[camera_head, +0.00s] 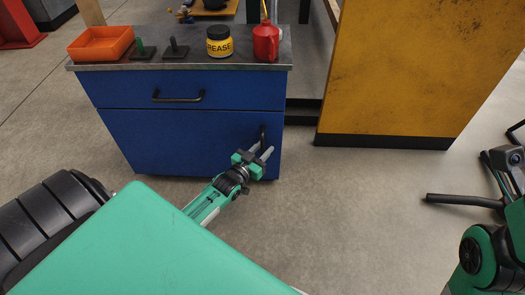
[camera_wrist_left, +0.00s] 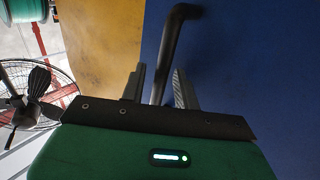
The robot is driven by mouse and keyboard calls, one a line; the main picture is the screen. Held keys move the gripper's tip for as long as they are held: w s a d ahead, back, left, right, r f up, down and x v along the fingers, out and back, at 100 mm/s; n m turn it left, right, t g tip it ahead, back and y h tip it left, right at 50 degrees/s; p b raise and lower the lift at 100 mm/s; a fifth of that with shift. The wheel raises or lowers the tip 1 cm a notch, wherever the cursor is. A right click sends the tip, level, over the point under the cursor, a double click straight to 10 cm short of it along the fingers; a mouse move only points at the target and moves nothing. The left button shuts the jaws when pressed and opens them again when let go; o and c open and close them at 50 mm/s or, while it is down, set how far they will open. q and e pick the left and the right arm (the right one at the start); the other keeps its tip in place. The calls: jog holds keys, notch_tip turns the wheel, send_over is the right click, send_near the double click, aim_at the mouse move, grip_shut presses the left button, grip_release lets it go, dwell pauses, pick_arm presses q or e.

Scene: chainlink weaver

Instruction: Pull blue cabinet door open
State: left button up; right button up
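The blue cabinet (camera_head: 130,118) stands ahead, with a drawer (camera_head: 215,90) above and a door (camera_head: 185,140) below. The door looks shut, flush with the front. Its dark vertical handle (camera_head: 262,134) is near the door's right edge. My left gripper (camera_head: 262,154) is at the lower part of this handle. In the left wrist view, the handle (camera_wrist_left: 170,50) runs down between the two open fingers of my left gripper (camera_wrist_left: 160,88), with a gap showing on each side.
On the cabinet top (camera_head: 190,65) stand an orange tray (camera_head: 100,43), a grease jar (camera_head: 219,42) and a red oil can (camera_head: 266,42). A yellow panel (camera_head: 420,70) stands to the right. The floor (camera_head: 340,200) before the cabinet is clear.

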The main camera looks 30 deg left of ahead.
pick_arm(q)
grip_shut()
